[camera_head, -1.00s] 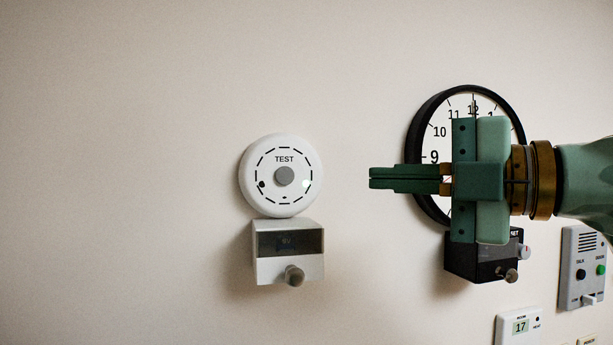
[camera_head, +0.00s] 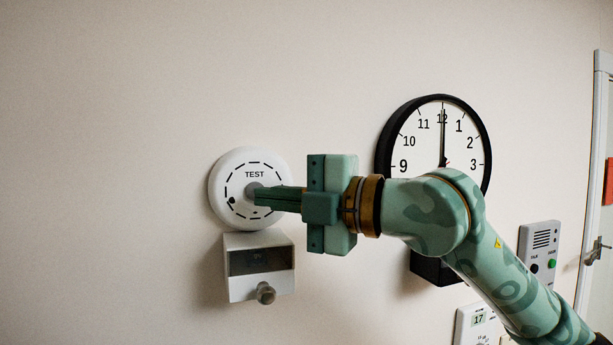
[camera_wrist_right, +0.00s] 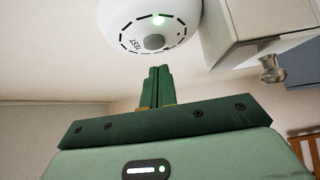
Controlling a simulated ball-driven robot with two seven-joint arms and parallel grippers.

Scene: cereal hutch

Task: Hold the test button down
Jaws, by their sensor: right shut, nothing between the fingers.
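The test button is a grey round knob (camera_head: 251,187) in the middle of a white round alarm (camera_head: 222,202) marked TEST, fixed on the wall. My right gripper (camera_head: 257,196) is shut and empty. In the head view its fingertips overlap the button's right side and hide part of it. In the right wrist view the shut fingertips (camera_wrist_right: 160,68) point toward the alarm, with a visible gap between them and the grey button (camera_wrist_right: 154,41). My left gripper is not in view.
A white box with a dark window (camera_head: 262,285) and a knob sits just below the alarm. A black-rimmed clock (camera_head: 425,125) hangs to the right, partly behind my arm. An intercom panel (camera_head: 541,240) and a thermostat (camera_head: 472,325) are lower right. The wall left of the alarm is bare.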

